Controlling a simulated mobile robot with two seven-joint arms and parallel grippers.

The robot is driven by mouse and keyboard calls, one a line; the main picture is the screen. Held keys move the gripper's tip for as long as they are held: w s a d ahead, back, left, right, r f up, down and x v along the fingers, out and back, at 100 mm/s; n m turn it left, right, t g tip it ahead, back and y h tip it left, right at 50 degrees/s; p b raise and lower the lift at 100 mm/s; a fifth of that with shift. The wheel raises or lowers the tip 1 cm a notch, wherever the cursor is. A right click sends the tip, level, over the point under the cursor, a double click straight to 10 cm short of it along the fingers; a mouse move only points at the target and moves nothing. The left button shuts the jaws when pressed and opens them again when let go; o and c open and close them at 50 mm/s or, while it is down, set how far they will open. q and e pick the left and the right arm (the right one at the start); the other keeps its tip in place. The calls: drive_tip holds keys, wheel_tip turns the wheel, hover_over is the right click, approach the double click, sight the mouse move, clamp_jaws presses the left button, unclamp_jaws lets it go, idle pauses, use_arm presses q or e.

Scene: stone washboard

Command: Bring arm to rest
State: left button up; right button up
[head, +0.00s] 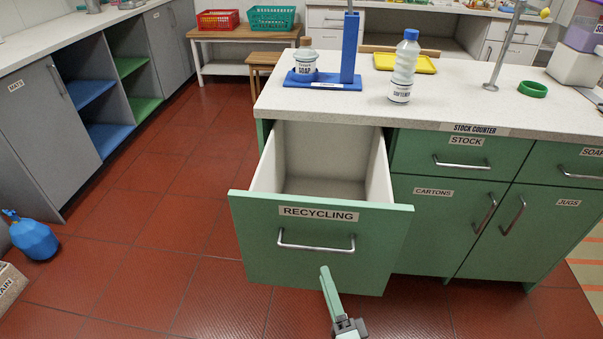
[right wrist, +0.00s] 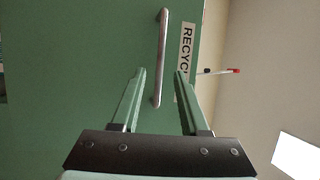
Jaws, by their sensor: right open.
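My right gripper (head: 330,292) is at the bottom centre of the head view, in front of the green drawer labelled RECYCLING (head: 320,255). The drawer is pulled out and looks empty inside. In the right wrist view my right gripper (right wrist: 158,88) is open, with nothing between its fingers. The drawer's metal handle (right wrist: 162,55) stands ahead of the fingertips, apart from them as far as I can tell. The handle also shows in the head view (head: 316,246). My left gripper is not in view.
The stock counter (head: 440,105) carries a blue stand (head: 350,60), a soap bottle (head: 305,62) and a softener bottle (head: 404,68). Green cupboards stand right of the drawer. The red tiled floor (head: 150,240) between is clear.

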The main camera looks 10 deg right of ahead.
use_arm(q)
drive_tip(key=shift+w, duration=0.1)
use_arm(e)
drive_tip(key=shift+a, duration=0.25)
drive_tip(key=s+a+f+n+g+y, duration=0.35)
drive_tip(key=n+g, duration=0.55)
drive_tip(key=n, duration=0.4)
drive_tip(key=s+d+n+g+h, duration=0.5)
drive_tip(key=s+d+g+h, duration=0.15)
drive_tip(key=s+d, duration=0.7)
drive_tip(key=w+a+f+t+y, duration=0.4)
drive_tip(key=w+a+f, duration=0.2)
drive_tip(key=a+f, duration=0.15)
use_arm(q)
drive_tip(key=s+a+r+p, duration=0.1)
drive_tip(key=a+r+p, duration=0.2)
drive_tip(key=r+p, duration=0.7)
drive_tip(key=p, duration=0.3)
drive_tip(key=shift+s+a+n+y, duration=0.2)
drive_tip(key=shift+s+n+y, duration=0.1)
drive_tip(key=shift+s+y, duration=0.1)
use_arm(e)
drive_tip(key=s+d+r+t+h, duration=0.1)
drive_tip(key=d+r, duration=0.3)
drive_tip(key=r, duration=0.5)
drive_tip(key=shift+s, duration=0.35)
